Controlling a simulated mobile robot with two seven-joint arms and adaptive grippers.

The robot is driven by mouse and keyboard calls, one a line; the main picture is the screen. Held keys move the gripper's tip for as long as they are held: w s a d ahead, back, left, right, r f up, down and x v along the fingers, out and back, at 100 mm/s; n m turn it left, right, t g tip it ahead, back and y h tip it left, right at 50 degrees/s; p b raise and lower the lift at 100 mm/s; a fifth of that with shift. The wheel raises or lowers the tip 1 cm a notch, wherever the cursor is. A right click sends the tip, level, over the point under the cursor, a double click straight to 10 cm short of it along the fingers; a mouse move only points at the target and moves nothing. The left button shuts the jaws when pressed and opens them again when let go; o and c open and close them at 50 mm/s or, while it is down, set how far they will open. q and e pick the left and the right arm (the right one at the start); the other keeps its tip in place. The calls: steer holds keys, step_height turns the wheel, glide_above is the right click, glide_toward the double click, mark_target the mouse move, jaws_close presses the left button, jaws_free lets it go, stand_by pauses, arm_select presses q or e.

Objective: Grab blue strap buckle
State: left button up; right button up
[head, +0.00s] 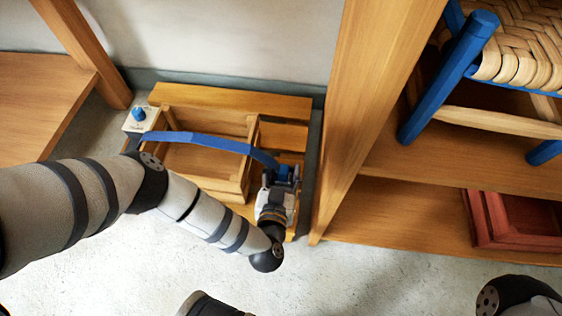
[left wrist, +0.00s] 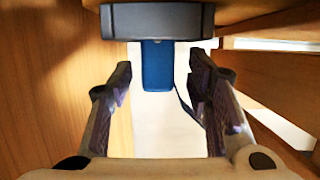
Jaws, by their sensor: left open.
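A blue strap (head: 210,141) arches over a wooden crate from the left to my left gripper (head: 284,175). In the left wrist view a short blue strap end (left wrist: 157,66) hangs below a dark grey block (left wrist: 157,22), which may be the buckle. My left gripper is open, its two fingers (left wrist: 162,95) on either side of the blue end with gaps between. In the head view the gripper hides the strap's right end. My right gripper does not show.
The wooden crate (head: 240,182) stands on a slatted wooden base by the wall. A white box with a blue knob (head: 138,114) is at its left. A wooden shelf upright (head: 365,110) stands close right of my left gripper. A red tray (head: 490,225) lies on the lower shelf.

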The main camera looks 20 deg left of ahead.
arm_select(q)
steer(key=shift+w+a+f, duration=0.1)
steer(key=shift+w, duration=0.3)
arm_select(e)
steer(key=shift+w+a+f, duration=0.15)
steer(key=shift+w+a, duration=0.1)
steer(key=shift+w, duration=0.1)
arm_select(q)
steer(key=shift+s, duration=0.1)
steer(key=shift+c, duration=0.2)
jaws_close()
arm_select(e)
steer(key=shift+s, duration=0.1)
